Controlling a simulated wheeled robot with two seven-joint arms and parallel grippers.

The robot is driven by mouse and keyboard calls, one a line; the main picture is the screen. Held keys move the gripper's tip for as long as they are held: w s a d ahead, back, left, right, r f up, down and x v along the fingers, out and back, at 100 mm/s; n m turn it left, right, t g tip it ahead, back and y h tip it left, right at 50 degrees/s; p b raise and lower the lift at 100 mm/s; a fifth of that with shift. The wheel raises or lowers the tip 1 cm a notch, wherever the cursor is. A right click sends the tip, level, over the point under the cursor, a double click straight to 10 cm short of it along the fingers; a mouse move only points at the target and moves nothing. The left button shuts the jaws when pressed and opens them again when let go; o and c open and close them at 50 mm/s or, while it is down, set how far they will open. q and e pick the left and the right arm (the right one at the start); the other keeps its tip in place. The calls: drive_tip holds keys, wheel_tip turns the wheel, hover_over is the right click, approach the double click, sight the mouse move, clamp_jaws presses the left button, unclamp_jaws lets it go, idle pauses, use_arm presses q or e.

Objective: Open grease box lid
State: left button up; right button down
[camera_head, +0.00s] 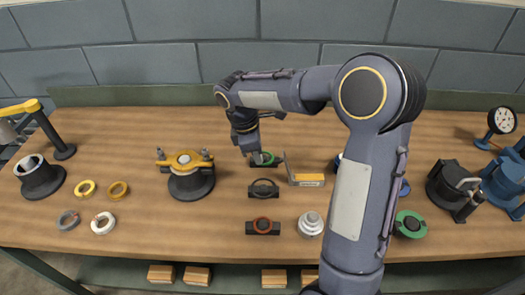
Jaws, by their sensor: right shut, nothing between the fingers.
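A small box with a yellow-orange front (309,180), which looks like the grease box, sits on the bench right of centre. A thin pale plate (288,166), apparently its lid, stands up at the box's left end. My right gripper (251,156) points down to the left of the box, apart from it. It is shut and empty, above or beside a green-ringed part (266,158); the exact gap cannot be told. My right arm hides part of the bench to the right of the box. My left gripper is not in view.
A dark casing with a yellow top (190,174) stands left of the gripper. Dark holders with rings (263,227) and a silver stepped part (311,224) lie in front. Loose rings (103,223) lie at left. A gauge (501,121) and dark fixtures stand at right.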

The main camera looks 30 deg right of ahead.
drive_tip(key=v, duration=1)
drive_tip(key=shift+a, duration=0.2)
